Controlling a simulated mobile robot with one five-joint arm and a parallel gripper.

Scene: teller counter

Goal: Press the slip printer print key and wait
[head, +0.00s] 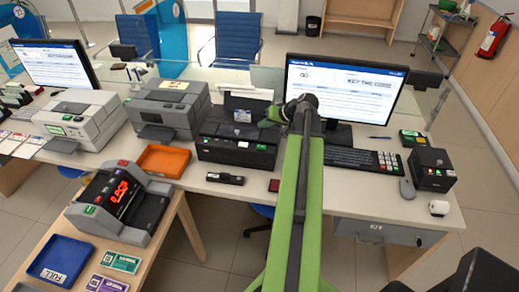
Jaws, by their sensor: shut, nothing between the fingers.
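A black box-shaped machine (238,142) stands on the counter left of the right monitor, with a label on top and small lit marks on its front. It looks like the slip printer, but I cannot read a name on it. My green arm reaches up over the counter, and my gripper (272,118) is at its far end, shut and empty, above the machine's right rear. I cannot tell whether it touches the machine. No print key can be made out for certain; the gripper covers part of the machine's top right.
Grey machines (170,108) and an orange tray (164,160) stand to the left. A monitor (342,92), keyboard (352,158) and small black box (431,170) are to the right. A cash counter (118,205) and blue tray (62,260) occupy the near side table.

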